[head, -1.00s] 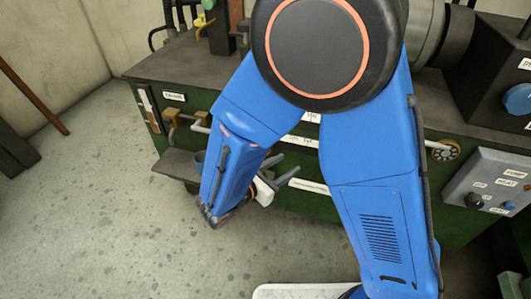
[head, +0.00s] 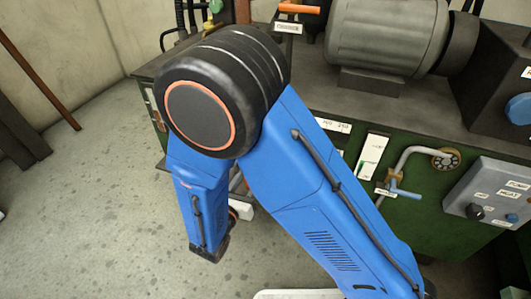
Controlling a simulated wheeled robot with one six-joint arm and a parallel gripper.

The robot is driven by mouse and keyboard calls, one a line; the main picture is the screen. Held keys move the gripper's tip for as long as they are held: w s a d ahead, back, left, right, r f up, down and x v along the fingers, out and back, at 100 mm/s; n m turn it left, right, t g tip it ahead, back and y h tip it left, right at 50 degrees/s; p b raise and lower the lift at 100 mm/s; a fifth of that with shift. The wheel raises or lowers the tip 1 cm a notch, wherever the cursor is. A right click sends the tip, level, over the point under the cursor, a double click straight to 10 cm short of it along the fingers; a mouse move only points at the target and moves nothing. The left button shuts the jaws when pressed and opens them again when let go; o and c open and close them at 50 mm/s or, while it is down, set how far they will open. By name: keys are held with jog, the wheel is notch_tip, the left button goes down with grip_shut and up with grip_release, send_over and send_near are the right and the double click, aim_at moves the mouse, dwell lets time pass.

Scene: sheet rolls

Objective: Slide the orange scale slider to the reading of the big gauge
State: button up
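I cannot make out the orange scale slider for certain. A white scale strip (head: 373,155) with a small green mark is on the front of the green cabinet, right of my arm. A pale strip (head: 149,97) at the cabinet's left end is partly hidden by my arm, and any slider on it is too small to tell. The big gauge is not recognisable in view. My gripper (head: 240,208) is mostly hidden behind my blue arm, low in front of the cabinet. Only a white piece and bits of grey show, so its fingers cannot be read.
An orange handle (head: 298,8) sits above a label at the top. A grey motor (head: 388,35) stands on the cabinet top. A bent pipe with a blue-handled valve (head: 403,192) and a grey control box (head: 490,196) are at right.

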jog(key=x, duration=1.2)
jog(key=shift+w, duration=0.15)
grip_shut()
